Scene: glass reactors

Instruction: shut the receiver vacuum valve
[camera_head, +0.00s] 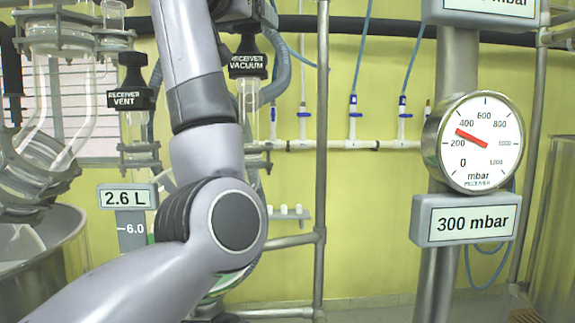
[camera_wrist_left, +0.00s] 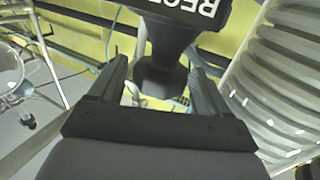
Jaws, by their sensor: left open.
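The receiver vacuum valve (camera_head: 248,65) is a black knob with a white-lettered label above a glass stem, just right of my left arm in the head view. Its black knob (camera_wrist_left: 160,78) and part of the label, reading "REC", fill the upper middle of the left wrist view. My left gripper (camera_wrist_left: 159,74) is open, with one finger on each side of the knob's narrow part. Gaps show between the fingers and the knob. In the head view my arm hides part of the glass below, and the fingers are hard to make out.
The receiver vent valve (camera_head: 131,88) stands left of my arm. The receiver gauge (camera_head: 472,142) points near 300, and the display (camera_head: 465,221) below reads 300 mbar. A vertical steel post (camera_head: 322,150) stands right of the valve. A ribbed grey hose (camera_wrist_left: 275,80) runs close on the right.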

